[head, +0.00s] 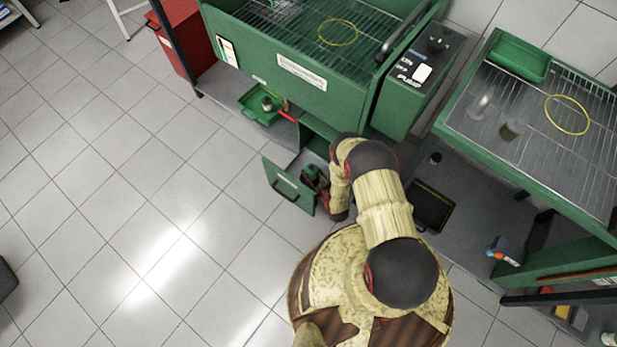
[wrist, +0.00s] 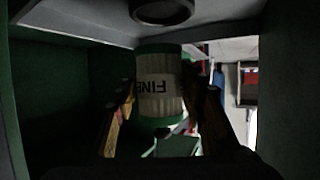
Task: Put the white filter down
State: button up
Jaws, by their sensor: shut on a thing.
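The white filter (wrist: 158,84) is a ribbed white cylinder with green ends, and its label "FINE" shows upside down in the wrist view. My gripper (wrist: 172,92) is shut on it, one finger on each side. Dark green walls and a grey panel surround the filter there, as inside a cabinet. In the head view my gripper (head: 318,184) is low beside the open green cabinet door (head: 288,186), partly hidden by my arm. The filter cannot be told clearly there, and whether its base touches a surface is not visible.
A dark round thing (wrist: 161,10) is just above the filter. A green tray (head: 262,106) with small bottles sits under the green wash bench (head: 275,70). A second green bench (head: 480,150) stands at the right.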

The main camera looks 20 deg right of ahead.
aim_at(309, 172)
jog(key=shift+w+a+f+b, duration=0.2)
jog(key=shift+w+f+b, duration=0.05)
jog(key=shift+w+f, duration=0.3)
jog(key=shift+w+a+f+b, duration=0.25)
jog(key=shift+w+f, duration=0.15)
jog(key=shift+f, duration=0.2)
notch_tip(309, 172, down, 3)
jog(key=shift+w+f+b, duration=0.15)
jog(key=shift+f+b, duration=0.05)
jog(key=shift+b, duration=0.6)
jog(key=shift+r, duration=0.1)
jog(key=o, duration=1.2)
jog(key=shift+o, duration=0.2)
jog(key=p+v, duration=0.3)
jog(key=v, duration=0.4)
jog(key=shift+s, duration=0.25)
